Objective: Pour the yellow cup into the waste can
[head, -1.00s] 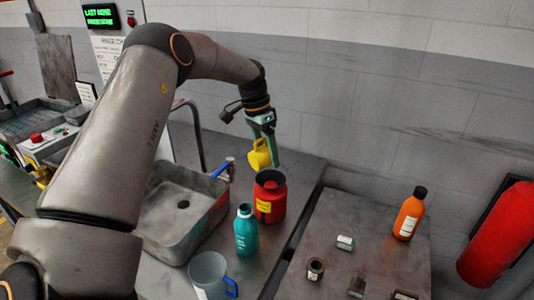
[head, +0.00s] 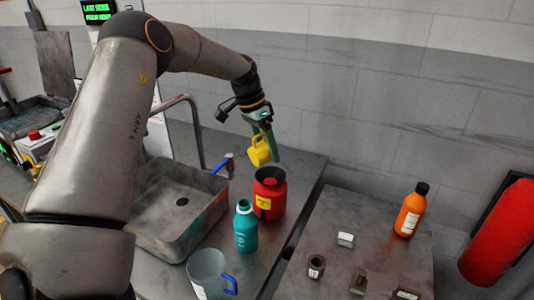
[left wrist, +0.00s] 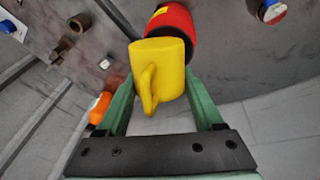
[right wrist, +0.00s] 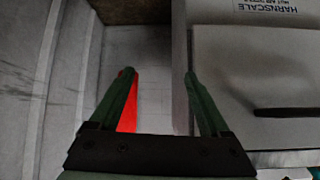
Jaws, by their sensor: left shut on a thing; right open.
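The yellow cup (head: 260,151) is in my left gripper (head: 268,146), just above and beside the red waste can (head: 270,196) in the head view. The cup looks tilted. In the left wrist view the cup (left wrist: 160,70) sits between the green fingers (left wrist: 160,90), its handle toward the camera, with the red can (left wrist: 172,22) behind it. The cup's contents are hidden. The waste can has a dark funnel-like top and a yellow label. My right gripper (right wrist: 160,85) is open and empty in the right wrist view, facing a grey wall and a red object.
A teal bottle (head: 246,228) and a clear jug (head: 206,272) with a blue handle stand in front of the can. A sink (head: 160,232) with a tap is to the left. An orange bottle (head: 411,211) and small metal parts stand on the right table (head: 335,205).

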